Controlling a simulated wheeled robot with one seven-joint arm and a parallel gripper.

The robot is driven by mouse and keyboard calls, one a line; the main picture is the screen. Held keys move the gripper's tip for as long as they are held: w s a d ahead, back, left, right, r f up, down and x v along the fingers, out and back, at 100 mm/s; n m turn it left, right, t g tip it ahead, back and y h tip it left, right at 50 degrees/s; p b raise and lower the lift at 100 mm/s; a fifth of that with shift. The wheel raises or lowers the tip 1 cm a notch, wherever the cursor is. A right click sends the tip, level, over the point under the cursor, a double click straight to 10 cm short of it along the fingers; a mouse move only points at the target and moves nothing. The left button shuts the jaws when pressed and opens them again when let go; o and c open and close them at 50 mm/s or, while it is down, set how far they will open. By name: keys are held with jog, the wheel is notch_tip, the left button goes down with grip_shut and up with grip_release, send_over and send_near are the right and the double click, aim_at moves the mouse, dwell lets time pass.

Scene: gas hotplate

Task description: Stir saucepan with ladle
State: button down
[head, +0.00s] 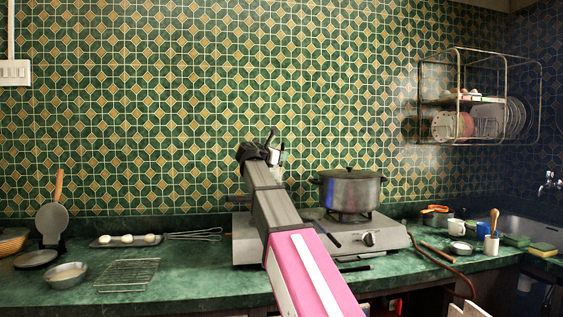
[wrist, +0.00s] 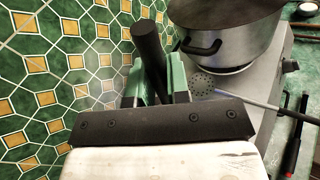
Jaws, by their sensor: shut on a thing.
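The saucepan (head: 351,192) is a grey metal pot with a lid, standing on the right side of the gas hotplate (head: 387,233). Its side and a dark loop handle show in the wrist view (wrist: 228,45). My gripper (head: 270,150) is raised to the left of the saucepan, in front of the tiled wall. In the wrist view its green fingers (wrist: 160,82) are shut on a black rod-like handle (wrist: 148,45). The far end of that handle is out of sight, so I cannot tell if it is the ladle. A perforated spoon head (wrist: 203,82) on a long rod lies by the saucepan.
A whisk (head: 195,235), a tray with white round things (head: 127,241), a wire rack (head: 128,275) and a bowl (head: 65,274) are on the left counter. Cups (head: 457,226) and a sink (head: 530,231) are at the right. A dish rack (head: 475,100) hangs above.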

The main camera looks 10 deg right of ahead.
aim_at(282, 145)
jog(key=shift+r, duration=2.25)
jog(key=shift+w+a+n, duration=0.3)
jog(key=shift+w+a, duration=0.05)
jog(key=shift+w, duration=0.35)
jog(key=w+a+f+n+g, duration=0.1)
jog(key=w+a+n, duration=0.25)
jog(key=w, duration=0.35)
jog(key=w+a+f+n+g, duration=0.25)
jog(key=w+n, duration=0.25)
jog(key=w, duration=0.3)
jog(key=s+d+r+m+t, duration=0.1)
jog(key=s+d+m, duration=0.1)
jog(key=s, duration=0.3)
jog(key=s+d+r+m+t, duration=0.1)
jog(key=s+d+m, duration=0.1)
jog(key=s+m, duration=0.2)
jog(key=s+d+r+m+t, duration=0.1)
jog(key=s+d+m, duration=0.1)
jog(key=s, duration=0.5)
jog(key=shift+s+d+r+m+t, duration=0.25)
jog(key=shift+d+m, duration=0.1)
jog(key=shift+m, duration=0.2)
